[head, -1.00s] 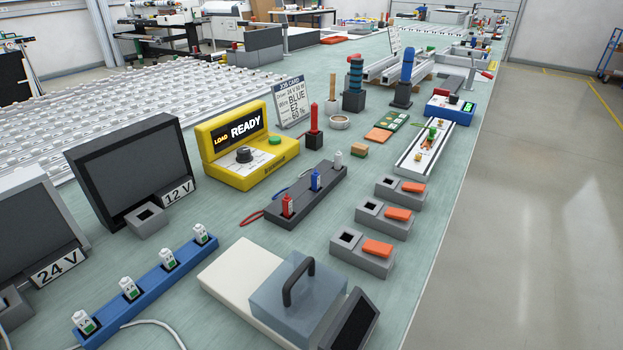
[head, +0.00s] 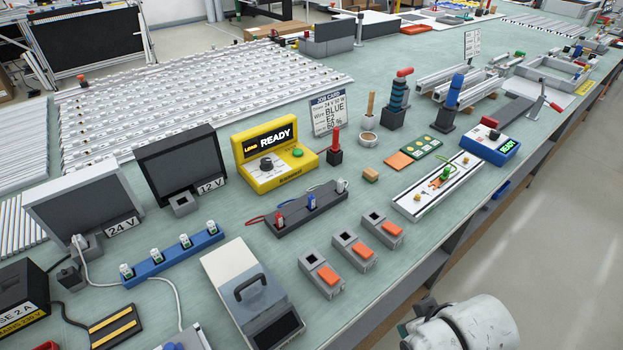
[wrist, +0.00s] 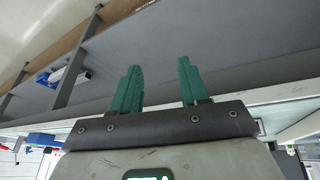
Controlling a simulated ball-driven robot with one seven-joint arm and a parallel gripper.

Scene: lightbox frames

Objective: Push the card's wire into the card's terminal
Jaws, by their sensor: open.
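The job card (head: 327,112) stands upright behind the yellow box and reads 24 V, wire BLUE and 60 %; its terminal line is too small to read surely. The blue wire's end (head: 311,203) stands in the dark holder (head: 290,226), between a red and a white one. Three grey terminal blocks with orange levers stand in a row: near (head: 320,273), middle (head: 353,252) and far (head: 381,230). I see no marks on them. My gripper (wrist: 157,82) is open and empty in the wrist view, away from wire and blocks, facing the table's underside.
The yellow tester (head: 270,155) shows READY. A blue strip with several white plugs (head: 172,260) and a grey handled box (head: 250,294) stand at the front. A white rail (head: 437,186) lies right of the blocks. The table's right edge runs close by; floor is clear beyond.

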